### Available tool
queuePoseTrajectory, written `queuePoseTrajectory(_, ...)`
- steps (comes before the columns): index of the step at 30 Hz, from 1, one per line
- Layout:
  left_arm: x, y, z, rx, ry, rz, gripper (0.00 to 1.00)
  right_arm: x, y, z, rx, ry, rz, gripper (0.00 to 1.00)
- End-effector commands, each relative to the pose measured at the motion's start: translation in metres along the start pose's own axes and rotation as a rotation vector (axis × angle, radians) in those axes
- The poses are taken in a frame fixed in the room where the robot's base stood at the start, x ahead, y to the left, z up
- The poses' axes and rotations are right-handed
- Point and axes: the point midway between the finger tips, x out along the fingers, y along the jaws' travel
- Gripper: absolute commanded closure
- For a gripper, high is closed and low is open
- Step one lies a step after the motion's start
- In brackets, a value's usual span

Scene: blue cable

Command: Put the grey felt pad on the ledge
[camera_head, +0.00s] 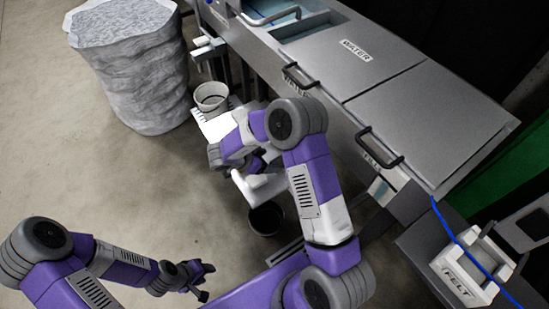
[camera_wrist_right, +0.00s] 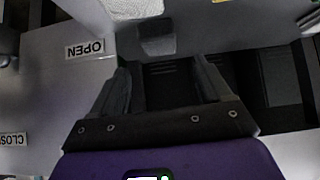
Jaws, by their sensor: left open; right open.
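A white holder labelled FELT (camera_head: 462,275) stands at the lower right of the head view, with a blue cable (camera_head: 452,232) across it. I cannot clearly make out the grey felt pad or tell which surface is the ledge. My right gripper (camera_wrist_right: 165,75) is open in the right wrist view, with nothing seen between its fingers. A small pale grey block (camera_wrist_right: 157,40) shows beyond its fingertips; I cannot tell what it is. In the head view the right hand is by a white shelf, partly hidden by its arm. My left gripper (camera_head: 197,280) is open and empty at the lower left, over floor.
A long grey cabinet (camera_head: 430,95) with dark handles and a WATER label runs along the right. A wrapped grey column (camera_head: 135,75) stands upper left. A white bucket (camera_head: 211,96) and a black pot (camera_head: 265,219) are near the right arm. Floor at left is clear.

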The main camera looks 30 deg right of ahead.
Motion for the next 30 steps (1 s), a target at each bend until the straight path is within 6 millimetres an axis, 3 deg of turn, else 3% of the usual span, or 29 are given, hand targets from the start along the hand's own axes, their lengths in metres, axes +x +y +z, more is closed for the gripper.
queuePoseTrajectory(3, -0.011, 0.004, 0.000, 0.000, 0.000, 0.000, 0.57, -0.028, -0.001, -0.002, 0.000, -0.001, -0.003, 0.22)
queuePoseTrajectory(10, -0.017, 0.006, 0.001, 0.000, 0.000, 0.000, 0.57, -0.054, 0.000, -0.001, 0.001, -0.001, 0.000, 0.22)
queuePoseTrajectory(30, -0.017, 0.006, 0.001, 0.000, 0.000, 0.000, 0.57, -0.057, 0.000, 0.000, 0.001, 0.000, 0.001, 0.22)
